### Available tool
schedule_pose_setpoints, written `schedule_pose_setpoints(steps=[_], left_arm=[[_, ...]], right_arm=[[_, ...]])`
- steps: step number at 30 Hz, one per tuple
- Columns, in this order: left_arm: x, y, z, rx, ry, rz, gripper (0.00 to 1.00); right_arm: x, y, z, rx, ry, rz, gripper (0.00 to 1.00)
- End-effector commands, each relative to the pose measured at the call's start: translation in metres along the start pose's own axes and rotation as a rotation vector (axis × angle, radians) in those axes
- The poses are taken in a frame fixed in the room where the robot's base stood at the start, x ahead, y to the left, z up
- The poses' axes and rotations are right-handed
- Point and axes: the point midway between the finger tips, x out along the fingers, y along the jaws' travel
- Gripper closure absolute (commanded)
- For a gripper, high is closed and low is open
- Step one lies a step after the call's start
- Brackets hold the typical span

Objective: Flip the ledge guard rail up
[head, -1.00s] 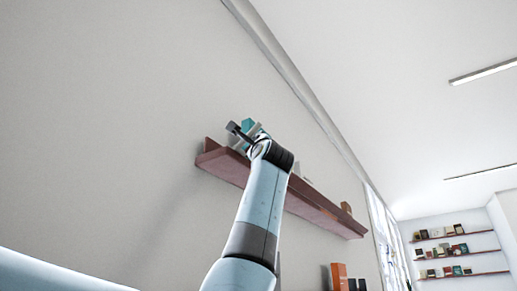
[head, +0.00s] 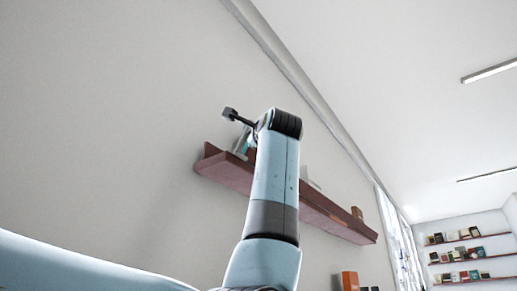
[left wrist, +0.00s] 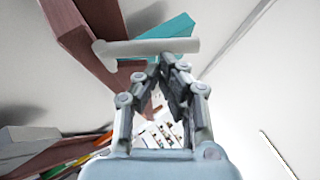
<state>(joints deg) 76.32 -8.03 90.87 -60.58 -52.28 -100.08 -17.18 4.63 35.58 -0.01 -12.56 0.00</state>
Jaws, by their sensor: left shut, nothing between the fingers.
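A reddish-brown wall ledge (head: 225,168) runs down to the right in the head view; it also shows at upper left in the left wrist view (left wrist: 72,28). A pale bar (left wrist: 160,46), seemingly the guard rail, crosses in front of the ledge in the left wrist view, with a bend at its left end. My left gripper (left wrist: 168,64) is shut and empty, its fingertips just below the bar in the picture. I cannot tell whether they touch it. My right gripper is not in view.
A teal object (left wrist: 168,30) is beside the bar. A small brown object (head: 357,213) stands at the ledge's far end. An orange object (head: 350,281) is lower down. Shelves of books (head: 460,255) are far right. The wall above the ledge is clear.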

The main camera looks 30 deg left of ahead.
Motion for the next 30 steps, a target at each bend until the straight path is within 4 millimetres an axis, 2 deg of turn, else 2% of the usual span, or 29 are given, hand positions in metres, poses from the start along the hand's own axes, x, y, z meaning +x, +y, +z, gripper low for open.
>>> schedule_pose_setpoints(steps=[5, 15, 30], left_arm=[[0.009, -0.005, 0.006, 0.002, -0.001, 0.000, 1.00], [0.022, -0.008, 0.014, 0.002, 0.000, 0.000, 1.00], [0.028, -0.008, 0.017, 0.002, 0.002, 0.000, 1.00]], right_arm=[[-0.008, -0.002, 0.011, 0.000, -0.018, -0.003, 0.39], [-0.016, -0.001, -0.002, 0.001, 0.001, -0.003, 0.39], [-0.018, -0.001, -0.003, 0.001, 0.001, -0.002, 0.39]])
